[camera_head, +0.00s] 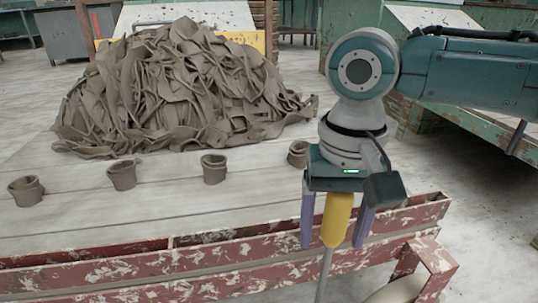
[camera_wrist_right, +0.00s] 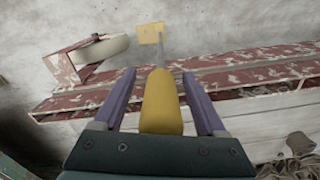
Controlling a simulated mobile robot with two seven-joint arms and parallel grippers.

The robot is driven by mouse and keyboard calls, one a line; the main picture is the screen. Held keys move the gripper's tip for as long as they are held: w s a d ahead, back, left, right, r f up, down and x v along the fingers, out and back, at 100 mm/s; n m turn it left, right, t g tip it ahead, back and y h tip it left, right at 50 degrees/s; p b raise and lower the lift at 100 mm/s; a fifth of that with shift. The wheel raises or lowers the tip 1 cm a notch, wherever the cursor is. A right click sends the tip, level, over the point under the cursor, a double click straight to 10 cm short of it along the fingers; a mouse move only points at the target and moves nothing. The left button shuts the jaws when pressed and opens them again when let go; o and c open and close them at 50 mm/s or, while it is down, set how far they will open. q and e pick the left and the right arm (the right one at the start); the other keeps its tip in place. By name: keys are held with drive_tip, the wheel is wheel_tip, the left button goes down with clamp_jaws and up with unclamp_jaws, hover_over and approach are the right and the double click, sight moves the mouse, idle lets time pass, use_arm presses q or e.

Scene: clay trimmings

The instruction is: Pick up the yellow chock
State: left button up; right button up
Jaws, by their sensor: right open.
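The yellow chock shows in the right wrist view as a small yellow block (camera_wrist_right: 150,33) low near the floor, with a thin grey rod running up to a thick yellow grip. In the head view the yellow grip (camera_head: 337,220) stands upright with the rod below it; the block is out of frame. My right gripper (camera_head: 333,243) points down over the front edge of the table. Its two purple fingers are open, one on each side of the grip, with gaps showing between. The left gripper is not in view.
A wooden table (camera_head: 100,222) with a chipped red frame (camera_head: 120,275) lies beside the gripper. It bears a large heap of clay trimmings (camera_head: 185,90) and several small clay cups (camera_head: 122,175). A pale wheel (camera_wrist_right: 100,50) sits by the frame's end. A green bench stands right.

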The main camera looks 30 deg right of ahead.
clamp_jaws()
idle(0.6)
idle(0.8)
